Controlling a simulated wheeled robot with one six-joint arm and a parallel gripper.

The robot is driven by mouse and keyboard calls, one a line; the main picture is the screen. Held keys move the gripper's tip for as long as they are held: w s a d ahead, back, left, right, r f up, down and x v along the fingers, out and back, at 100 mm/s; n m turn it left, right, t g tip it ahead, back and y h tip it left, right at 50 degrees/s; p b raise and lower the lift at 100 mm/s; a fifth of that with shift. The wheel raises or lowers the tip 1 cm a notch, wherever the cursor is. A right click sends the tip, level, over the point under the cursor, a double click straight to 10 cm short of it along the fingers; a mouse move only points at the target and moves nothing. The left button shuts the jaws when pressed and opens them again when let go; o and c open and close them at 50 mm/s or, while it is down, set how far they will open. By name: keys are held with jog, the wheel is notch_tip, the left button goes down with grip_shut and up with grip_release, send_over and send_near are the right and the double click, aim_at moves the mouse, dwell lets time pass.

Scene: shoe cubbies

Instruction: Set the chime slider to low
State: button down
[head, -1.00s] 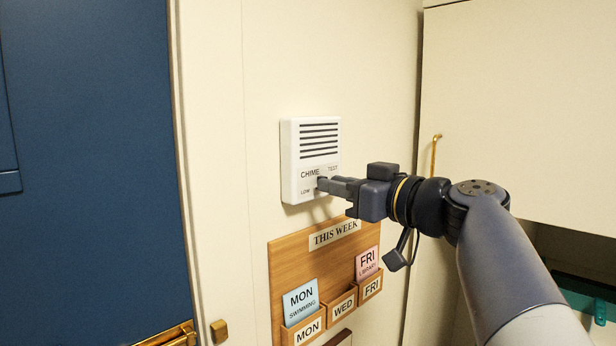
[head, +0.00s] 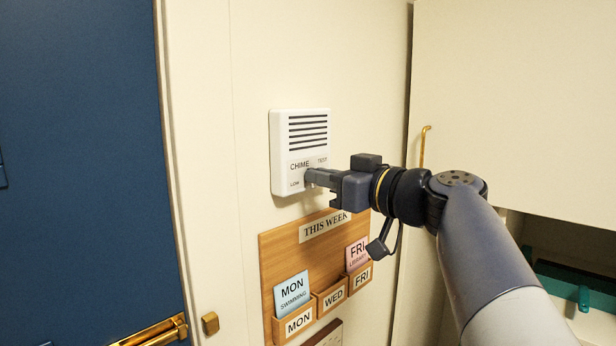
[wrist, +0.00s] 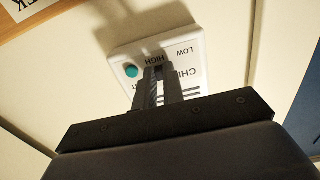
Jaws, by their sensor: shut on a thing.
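The white chime box (head: 300,130) is on the cream wall, with dark slots above and the words CHIME, TEST and LOW below. My gripper (head: 308,176) reaches it from the right, its tips at the lower face, just right of LOW. In the wrist view my gripper (wrist: 157,72) is shut on the chime slider's small dark knob (wrist: 158,71), which its fingers mostly hide. The box lies upside down there, with HIGH beside the fingertips and LOW farther right. A teal button (wrist: 130,71) is just left of the fingers. The slider's track is hidden.
A wooden THIS WEEK board (head: 280,255) with card pockets hangs just below the box and my wrist. A blue door (head: 75,160) with a brass handle (head: 155,332) is at left. A cream cabinet (head: 510,100) is at right. The wall left of the box is clear.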

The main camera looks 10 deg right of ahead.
aim_at(293, 177)
jog(key=shift+s+a+b, duration=0.55)
jog(key=shift+a+b, duration=0.15)
jog(key=shift+a, duration=0.1)
jog(key=shift+s+a+b, duration=0.5)
jog(key=shift+a+b, duration=0.2)
jog(key=shift+a, duration=0.05)
jog(key=c, duration=1.8)
grip_release()
jog(key=shift+o, duration=0.2)
